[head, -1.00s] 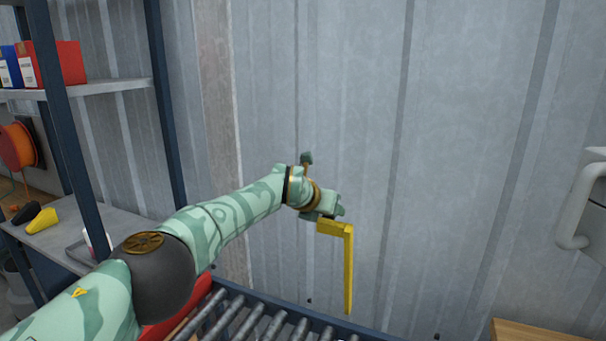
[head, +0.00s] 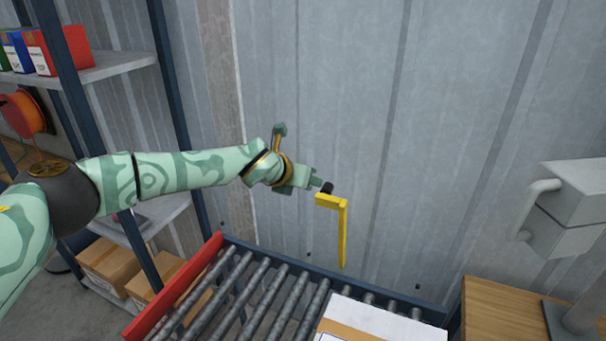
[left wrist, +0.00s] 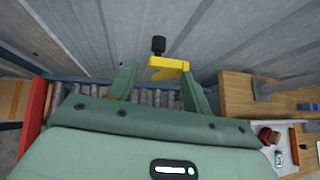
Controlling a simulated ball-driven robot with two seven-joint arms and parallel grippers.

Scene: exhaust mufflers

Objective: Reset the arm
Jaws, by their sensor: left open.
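My left gripper (head: 318,182) reaches in from the left, in front of the grey metal wall. A yellow angled arm (head: 341,232) with a black knob (head: 327,188) stands just beyond the fingertips in the head view. In the left wrist view my left gripper (left wrist: 158,74) has its two green fingers spread apart. The yellow arm (left wrist: 167,64) and the black knob (left wrist: 158,45) show beyond the gap between them, with nothing gripped. What the yellow arm is mounted on is hard to tell. My right gripper is not in view.
A roller conveyor (head: 240,291) with a red side rail lies below, bearing a white-topped box (head: 380,322). A shelf rack (head: 105,68) stands at left. A wooden table (head: 500,310) and a grey machine (head: 572,205) are at right. Free space lies before the wall.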

